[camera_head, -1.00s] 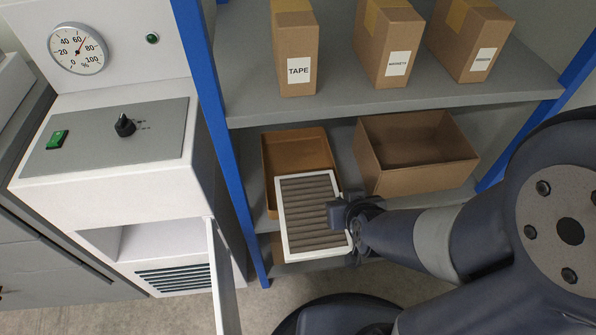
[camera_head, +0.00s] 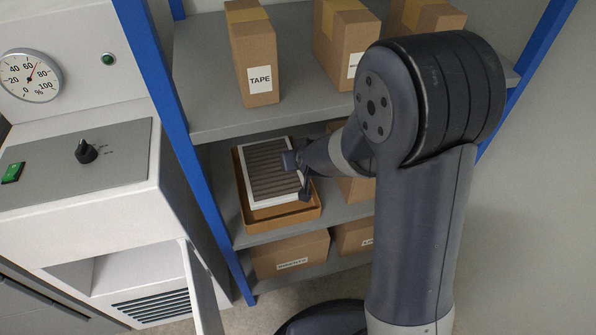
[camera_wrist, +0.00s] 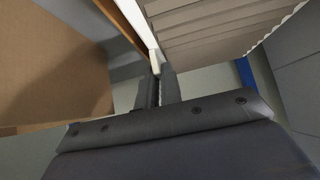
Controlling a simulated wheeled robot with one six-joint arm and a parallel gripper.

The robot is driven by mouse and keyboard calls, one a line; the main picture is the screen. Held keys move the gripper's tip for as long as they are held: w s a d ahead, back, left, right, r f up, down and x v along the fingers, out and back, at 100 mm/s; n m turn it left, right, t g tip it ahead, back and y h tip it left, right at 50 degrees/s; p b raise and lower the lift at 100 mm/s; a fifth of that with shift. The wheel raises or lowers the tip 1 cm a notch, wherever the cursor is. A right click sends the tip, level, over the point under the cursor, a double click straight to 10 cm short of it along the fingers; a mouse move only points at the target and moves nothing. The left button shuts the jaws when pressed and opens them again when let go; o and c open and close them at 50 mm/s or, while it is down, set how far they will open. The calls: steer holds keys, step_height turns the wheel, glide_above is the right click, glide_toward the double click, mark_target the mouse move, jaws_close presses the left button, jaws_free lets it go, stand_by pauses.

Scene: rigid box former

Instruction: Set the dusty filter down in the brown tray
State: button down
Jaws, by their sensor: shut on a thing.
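The dusty filter (camera_head: 268,172) is a flat panel with a white frame and grey-brown pleats. In the head view it lies within the outline of the brown tray (camera_head: 284,222) on the middle shelf. Whether it touches the tray floor or hangs just above it I cannot tell. My gripper (camera_head: 298,170) is shut on the filter's right edge. In the wrist view, the fingers pinch the white frame (camera_wrist: 152,50), with the pleats (camera_wrist: 210,30) to the right. The far part of the tray is hidden under the filter.
Labelled cartons, one marked TAPE (camera_head: 251,60), stand on the shelf above. More boxes (camera_head: 290,255) sit below. A blue post (camera_head: 165,95) and an open white cabinet door (camera_head: 200,290) are left.

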steer(key=shift+f+b, duration=1.7)
steer(key=shift+f, duration=0.95)
steer(key=shift+f, duration=0.15)
steer(key=c, duration=1.9)
jaws_free()
steer(key=shift+r, duration=0.2)
steer(key=p+v, duration=0.5)
steer(key=v, duration=0.6)
steer(key=shift+s+d+r, duration=0.15)
steer(key=shift+s+r, duration=0.1)
steer(key=shift+s, duration=0.1)
